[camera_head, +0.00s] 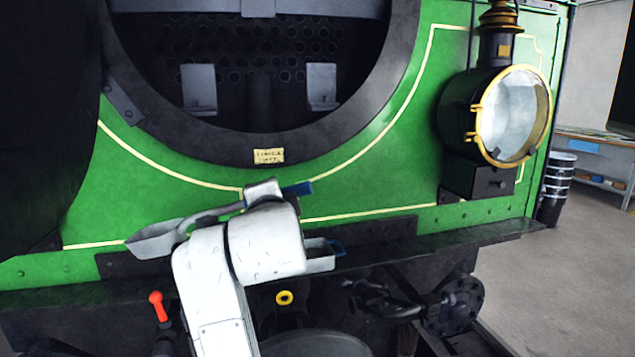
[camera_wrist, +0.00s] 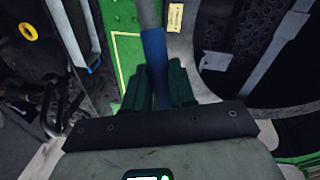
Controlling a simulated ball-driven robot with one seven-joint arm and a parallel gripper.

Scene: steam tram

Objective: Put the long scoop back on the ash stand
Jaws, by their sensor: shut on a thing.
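The long scoop (camera_head: 154,239) is held in front of the green tram. Its grey pan is to the left of my white arm in the head view, and its shaft runs right to a blue grip (camera_head: 299,188). In the wrist view, my gripper (camera_wrist: 158,82) is shut on the blue grip (camera_wrist: 154,52), with the grey shaft (camera_wrist: 149,14) beyond it. The pan is out of the wrist view. A grey tray-like piece (camera_head: 321,264) with a blue part shows partly behind my arm; I cannot tell whether it belongs to the ash stand. No ash stand is clearly recognisable.
The tram's dark front beam (camera_head: 440,246) runs behind my arm, below the open smokebox (camera_head: 258,60). A brass-rimmed lamp (camera_head: 513,115) juts out at right. A red-topped lever (camera_head: 157,305) and a yellow ring (camera_head: 284,297) are low down. Open floor (camera_head: 570,280) lies at right.

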